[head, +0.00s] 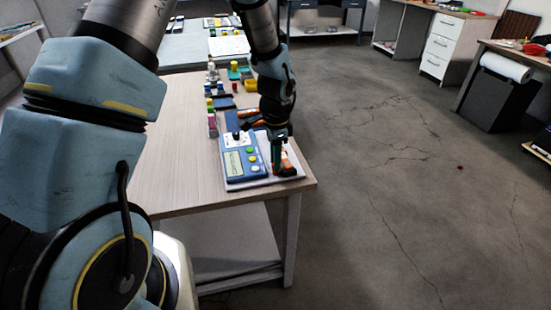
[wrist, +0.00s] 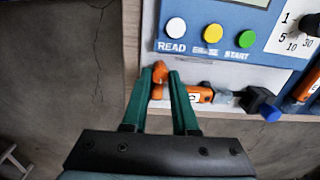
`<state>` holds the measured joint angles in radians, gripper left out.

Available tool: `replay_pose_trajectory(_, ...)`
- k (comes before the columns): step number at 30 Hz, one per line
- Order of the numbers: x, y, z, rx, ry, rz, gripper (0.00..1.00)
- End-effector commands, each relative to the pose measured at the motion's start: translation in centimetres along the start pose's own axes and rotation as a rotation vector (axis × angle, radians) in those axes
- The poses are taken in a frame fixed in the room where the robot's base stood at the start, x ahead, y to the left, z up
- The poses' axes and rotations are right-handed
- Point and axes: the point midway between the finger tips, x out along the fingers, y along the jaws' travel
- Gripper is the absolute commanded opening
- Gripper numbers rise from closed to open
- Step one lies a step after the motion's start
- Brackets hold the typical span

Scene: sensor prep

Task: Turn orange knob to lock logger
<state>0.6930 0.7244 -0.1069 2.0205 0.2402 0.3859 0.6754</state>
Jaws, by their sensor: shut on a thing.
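The logger (head: 240,168) is a blue box with a grey display and coloured buttons, on a white board near the table's front right corner. In the wrist view the logger (wrist: 205,20) shows white, yellow and green buttons marked READ, ERASE and START, and a black dial at right. My gripper (wrist: 161,76) has its teal fingers closed around the small orange knob (wrist: 158,74), just below the READ button. The fingers partly hide the knob. In the head view my gripper (head: 279,160) points down beside the logger's right side.
An orange piece with a white label (wrist: 198,94) lies right of the fingers, with a black and blue part (wrist: 262,103) beyond it. Several small bottles and blocks stand behind the logger on the wooden table (head: 175,165). Floor (head: 400,170) lies open beyond the table's right edge.

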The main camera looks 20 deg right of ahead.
Motion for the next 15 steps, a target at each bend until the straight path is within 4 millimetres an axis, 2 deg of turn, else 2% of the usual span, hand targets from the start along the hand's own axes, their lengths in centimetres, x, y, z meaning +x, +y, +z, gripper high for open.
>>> replay_pose_trajectory(6, -0.07, -0.03, 0.03, 0.116, 0.004, 0.000, 0.00)
replay_pose_trajectory(15, -0.03, -0.06, 0.05, 0.189, 0.006, -0.001, 0.00)
